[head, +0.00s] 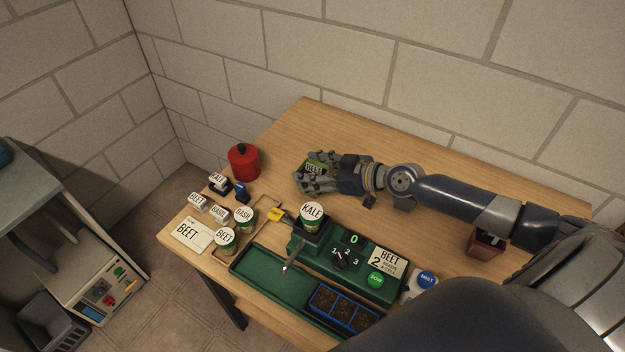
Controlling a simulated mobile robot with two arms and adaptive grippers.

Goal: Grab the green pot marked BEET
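A green pot marked BEET (226,243) with a white lid stands at the table's front left, beside a green pot marked BASIL (245,222). My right gripper (309,178) reaches in from the right, over the back middle of the table, well apart from that pot. A green item marked BEET (315,167) shows at its fingers, partly hidden by them. I cannot tell whether the fingers hold it or only lie over it. My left gripper is not in view.
A green machine (375,283) with a pot marked KALE (312,216), a dial and buttons fills the front middle. A blue soil tray (345,310) lies before it. A red canister (243,162), small labelled blocks and a BEET card (190,235) are at left.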

